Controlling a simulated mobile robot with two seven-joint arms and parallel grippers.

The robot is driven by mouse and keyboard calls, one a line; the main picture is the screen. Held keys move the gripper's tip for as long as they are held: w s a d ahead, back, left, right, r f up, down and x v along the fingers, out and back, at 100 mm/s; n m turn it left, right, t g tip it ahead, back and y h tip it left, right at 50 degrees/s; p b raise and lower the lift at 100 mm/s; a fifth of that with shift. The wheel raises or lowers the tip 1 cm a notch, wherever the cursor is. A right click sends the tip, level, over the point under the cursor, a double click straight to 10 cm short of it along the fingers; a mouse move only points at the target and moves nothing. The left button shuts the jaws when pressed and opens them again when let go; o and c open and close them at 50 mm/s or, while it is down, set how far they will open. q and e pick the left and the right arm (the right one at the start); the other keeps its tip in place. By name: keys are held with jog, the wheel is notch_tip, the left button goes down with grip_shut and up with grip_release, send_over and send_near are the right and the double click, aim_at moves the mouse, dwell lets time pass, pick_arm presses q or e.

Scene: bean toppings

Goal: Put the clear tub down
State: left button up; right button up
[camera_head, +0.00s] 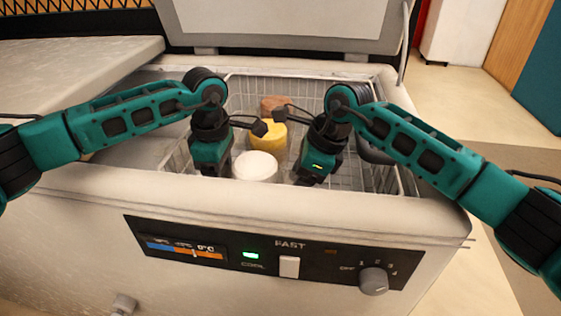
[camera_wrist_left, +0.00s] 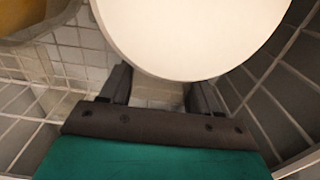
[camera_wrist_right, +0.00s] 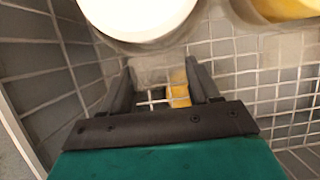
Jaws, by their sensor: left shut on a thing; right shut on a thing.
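A round tub with a white top (camera_head: 255,167) is inside the open chest freezer, near its front wall. Its top also shows in the left wrist view (camera_wrist_left: 195,30) and the right wrist view (camera_wrist_right: 135,14). My left gripper (camera_head: 212,172) points down at its left and my right gripper (camera_head: 311,180) points down at its right. Both are shut on the tub at its sides. The tub looks upright. Its underside is hidden, so I cannot tell whether it touches the basket floor.
A wire basket (camera_head: 300,86) lines the freezer. A yellow tub (camera_head: 269,142) stands just behind the white-topped one, and a brown one (camera_head: 274,102) behind that. A dark rounded thing (camera_head: 375,150) is at the right. The freezer's front rim (camera_head: 270,198) is close before the grippers.

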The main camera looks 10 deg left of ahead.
pick_arm(q)
jog(key=o, duration=1.1)
jog(key=shift+c, duration=0.2)
pick_arm(e)
jog(key=o, duration=1.1)
jog(key=shift+c, duration=0.2)
pick_arm(q)
jog(key=shift+r, duration=0.15)
pick_arm(e)
jog(key=shift+r, duration=0.15)
